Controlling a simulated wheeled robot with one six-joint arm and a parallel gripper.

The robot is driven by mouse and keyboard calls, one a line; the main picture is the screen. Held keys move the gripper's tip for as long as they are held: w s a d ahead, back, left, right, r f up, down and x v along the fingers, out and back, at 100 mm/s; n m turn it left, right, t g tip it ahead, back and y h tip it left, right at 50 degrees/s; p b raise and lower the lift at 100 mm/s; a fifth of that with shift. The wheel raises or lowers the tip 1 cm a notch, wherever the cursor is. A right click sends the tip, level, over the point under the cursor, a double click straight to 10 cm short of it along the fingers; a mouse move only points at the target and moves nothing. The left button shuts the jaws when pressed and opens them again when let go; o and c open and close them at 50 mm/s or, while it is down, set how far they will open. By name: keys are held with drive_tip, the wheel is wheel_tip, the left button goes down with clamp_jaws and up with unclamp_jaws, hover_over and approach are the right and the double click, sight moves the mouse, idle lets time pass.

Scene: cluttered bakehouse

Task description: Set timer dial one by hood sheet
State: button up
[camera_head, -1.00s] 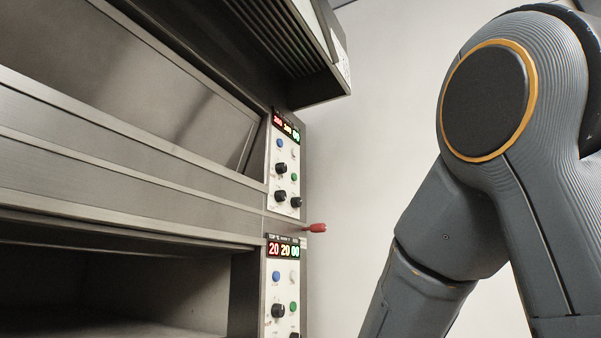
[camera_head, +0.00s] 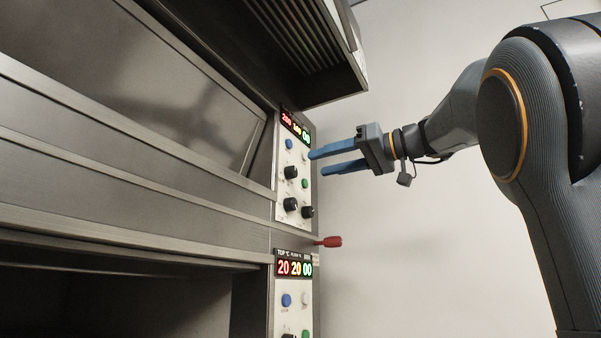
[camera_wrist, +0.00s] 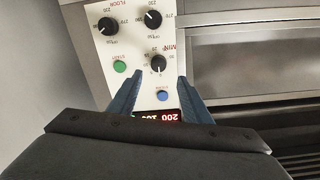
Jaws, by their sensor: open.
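The timer dial (camera_wrist: 158,65), a black knob marked MIN, is on the white upper oven panel (camera_wrist: 140,47). In the wrist view it appears upside down, between and just ahead of my gripper's fingertips (camera_wrist: 160,77). In the head view the same dial (camera_head: 291,172) sits under the blue button. My gripper (camera_head: 317,163) is open and empty, its blue fingers pointing left at the panel. I cannot tell whether the tips touch the panel. A narrow light sheet (camera_head: 361,65) shows edge-on at the hood's end; its writing is unreadable.
Two more black dials (camera_wrist: 107,27) (camera_wrist: 153,20), a green button (camera_wrist: 119,66) and a blue button (camera_wrist: 162,96) crowd the panel. The hood (camera_head: 320,85) overhangs above. A red handle (camera_head: 329,241) sticks out below. The wall side at right is clear.

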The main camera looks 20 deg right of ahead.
sight(295, 170)
drive_tip(key=p+x, duration=0.2)
drive_tip(key=x, duration=0.3)
drive_tip(key=shift+w+a+p, duration=0.15)
drive_tip(key=shift+w+p, duration=0.15)
drive_tip(key=shift+p, duration=0.05)
drive_tip(key=shift+w+a+f, duration=0.1)
drive_tip(key=shift+w+a, duration=0.35)
drive_tip(key=shift+w, duration=0.1)
drive_tip(key=c, duration=1.1)
